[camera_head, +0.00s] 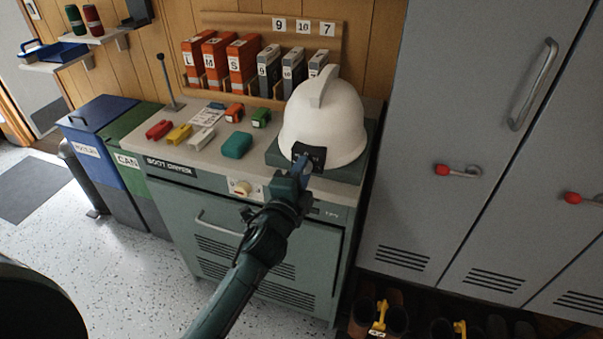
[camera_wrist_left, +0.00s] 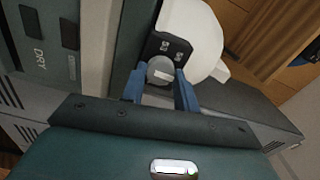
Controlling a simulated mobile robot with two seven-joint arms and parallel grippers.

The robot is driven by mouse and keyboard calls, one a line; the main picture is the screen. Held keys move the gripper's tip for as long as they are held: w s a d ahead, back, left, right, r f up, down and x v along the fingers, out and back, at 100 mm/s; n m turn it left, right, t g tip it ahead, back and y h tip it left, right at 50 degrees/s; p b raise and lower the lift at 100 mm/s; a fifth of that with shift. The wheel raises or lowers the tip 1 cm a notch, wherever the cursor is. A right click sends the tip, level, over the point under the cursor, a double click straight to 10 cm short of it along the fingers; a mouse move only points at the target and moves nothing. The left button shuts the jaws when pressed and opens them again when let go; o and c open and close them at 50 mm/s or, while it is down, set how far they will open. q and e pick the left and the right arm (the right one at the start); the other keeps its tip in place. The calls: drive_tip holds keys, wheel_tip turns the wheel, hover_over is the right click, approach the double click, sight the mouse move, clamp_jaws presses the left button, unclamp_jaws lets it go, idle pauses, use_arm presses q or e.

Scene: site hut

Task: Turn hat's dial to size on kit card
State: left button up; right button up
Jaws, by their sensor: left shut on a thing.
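The white hard hat (camera_head: 322,120) sits on a dark green stand (camera_head: 345,172) at the right end of the cabinet top. A black size panel (camera_head: 318,154) is on its near side; in the left wrist view the panel (camera_wrist_left: 177,46) bears white numbers, too small to read surely. The round grey dial (camera_wrist_left: 160,69) is at the panel, between the blue fingers of my left gripper (camera_wrist_left: 160,85), which is shut on it. In the head view my left gripper (camera_head: 301,167) covers the dial. A white card (camera_head: 201,138) lies on the cabinet top; its print is unreadable. My right gripper is out of view.
Small red, yellow, green and teal cases lie left of the hat on the boot dryer (camera_head: 170,168). Orange and grey boxes stand in a wooden rack (camera_head: 270,22) behind. Grey lockers (camera_head: 425,130) with protruding handles stand close on the right. Bins (camera_head: 95,150) stand at left.

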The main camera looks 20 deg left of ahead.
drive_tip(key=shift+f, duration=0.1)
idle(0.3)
use_arm(q)
drive_tip(key=o, duration=1)
drive_tip(key=shift+s, duration=0.1)
drive_tip(key=s+b, duration=0.1)
drive_tip(key=s, duration=1.2)
drive_tip(key=shift+a+b, duration=0.25)
drive_tip(key=shift+b, duration=0.05)
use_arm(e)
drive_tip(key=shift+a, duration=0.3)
